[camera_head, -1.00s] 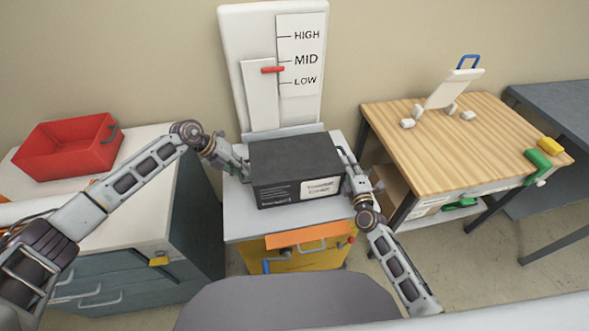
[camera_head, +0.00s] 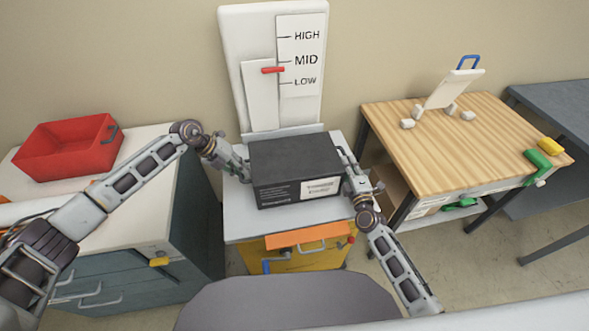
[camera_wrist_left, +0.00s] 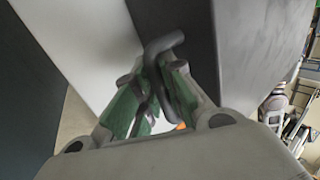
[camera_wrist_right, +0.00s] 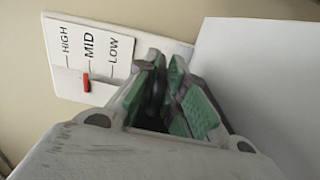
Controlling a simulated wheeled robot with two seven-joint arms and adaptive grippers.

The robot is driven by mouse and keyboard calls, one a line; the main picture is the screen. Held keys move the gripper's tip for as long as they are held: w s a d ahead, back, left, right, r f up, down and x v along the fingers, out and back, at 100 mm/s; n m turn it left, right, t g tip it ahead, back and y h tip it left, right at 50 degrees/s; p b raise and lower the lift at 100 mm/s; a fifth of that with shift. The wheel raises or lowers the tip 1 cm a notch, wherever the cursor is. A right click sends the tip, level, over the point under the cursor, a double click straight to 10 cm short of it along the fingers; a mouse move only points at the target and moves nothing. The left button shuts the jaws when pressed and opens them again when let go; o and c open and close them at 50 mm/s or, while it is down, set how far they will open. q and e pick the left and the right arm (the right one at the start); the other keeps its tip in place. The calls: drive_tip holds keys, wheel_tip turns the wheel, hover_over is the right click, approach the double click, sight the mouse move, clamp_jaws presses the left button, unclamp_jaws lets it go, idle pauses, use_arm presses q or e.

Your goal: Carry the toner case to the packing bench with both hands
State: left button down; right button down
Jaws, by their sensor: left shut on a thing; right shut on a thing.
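The toner case (camera_head: 295,165) is a black box with a white label on its front, on or just above the grey lift platform (camera_head: 240,222); I cannot tell if they touch. My left gripper (camera_head: 243,172) is at its left side, shut on a dark handle (camera_wrist_left: 160,50) seen in the left wrist view. My right gripper (camera_head: 347,178) is at its right side, shut on the handle there; in the right wrist view its green pads (camera_wrist_right: 165,95) close around a dark bar. A wooden-topped bench (camera_head: 450,140) stands to the right; I cannot tell if it is the packing bench.
A red bin (camera_head: 68,148) sits on the left cabinet. The wooden top holds a tilted white panel (camera_head: 455,88) and small blocks; its middle is largely clear.

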use_arm(q)
drive_tip(key=shift+w+r, duration=0.1)
drive_tip(key=shift+r, duration=0.2)
use_arm(e)
drive_tip(key=shift+r, duration=0.3)
